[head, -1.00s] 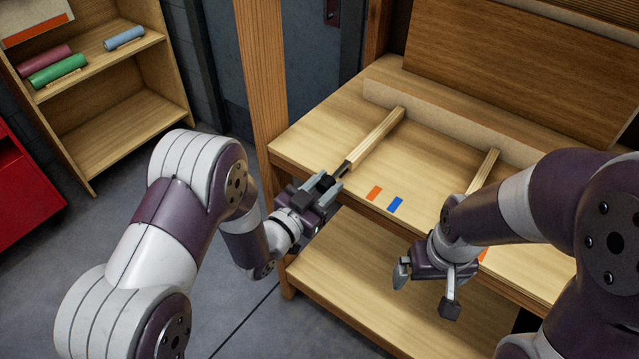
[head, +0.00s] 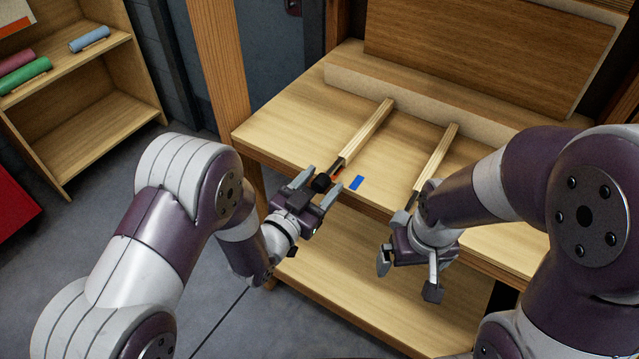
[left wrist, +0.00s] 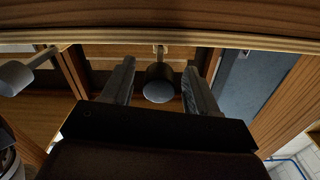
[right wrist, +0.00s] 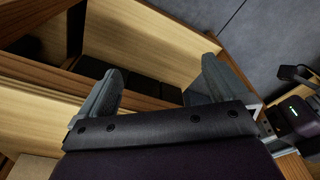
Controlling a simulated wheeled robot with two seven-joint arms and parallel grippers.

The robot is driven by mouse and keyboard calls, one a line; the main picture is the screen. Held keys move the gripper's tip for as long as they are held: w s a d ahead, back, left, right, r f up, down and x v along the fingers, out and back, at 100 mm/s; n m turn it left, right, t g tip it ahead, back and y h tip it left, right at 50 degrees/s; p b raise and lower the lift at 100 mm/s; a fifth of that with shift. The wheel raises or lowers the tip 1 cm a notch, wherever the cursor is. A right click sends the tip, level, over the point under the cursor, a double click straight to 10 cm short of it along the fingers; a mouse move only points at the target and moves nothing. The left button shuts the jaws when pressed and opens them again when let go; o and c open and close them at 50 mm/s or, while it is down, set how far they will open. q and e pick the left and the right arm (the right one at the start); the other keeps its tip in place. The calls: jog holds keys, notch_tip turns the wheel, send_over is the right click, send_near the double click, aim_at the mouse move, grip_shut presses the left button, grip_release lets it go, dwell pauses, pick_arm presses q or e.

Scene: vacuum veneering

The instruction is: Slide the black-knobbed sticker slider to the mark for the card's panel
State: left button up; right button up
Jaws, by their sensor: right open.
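The black knob (head: 321,182) sits at the front end of the left wooden slider bar (head: 365,135). My left gripper (head: 321,186) is open, with its fingers on either side of this knob. The left wrist view shows the knob (left wrist: 160,82) between the fingers with gaps on both sides. An orange mark (head: 338,172) shows partly beside the bar's front end. A blue mark (head: 357,183) lies bare just right of it. My right gripper (head: 408,275) is open and empty in front of the table edge, below the second slider bar (head: 437,158).
The wooden table (head: 290,125) carries a pale fence strip (head: 410,95) and a brown panel (head: 480,50) at the back. A lower shelf (head: 350,260) lies under it. A rack at left holds coloured rolls (head: 90,39). A pale grey knob (left wrist: 15,78) shows in the left wrist view.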

pick_arm(q)
jog(key=shift+s+a, duration=0.1)
jog(key=b+v, duration=0.1)
jog(key=v, duration=1.1)
jog(key=shift+s, duration=0.25)
jog(key=shift+a+f, duration=0.1)
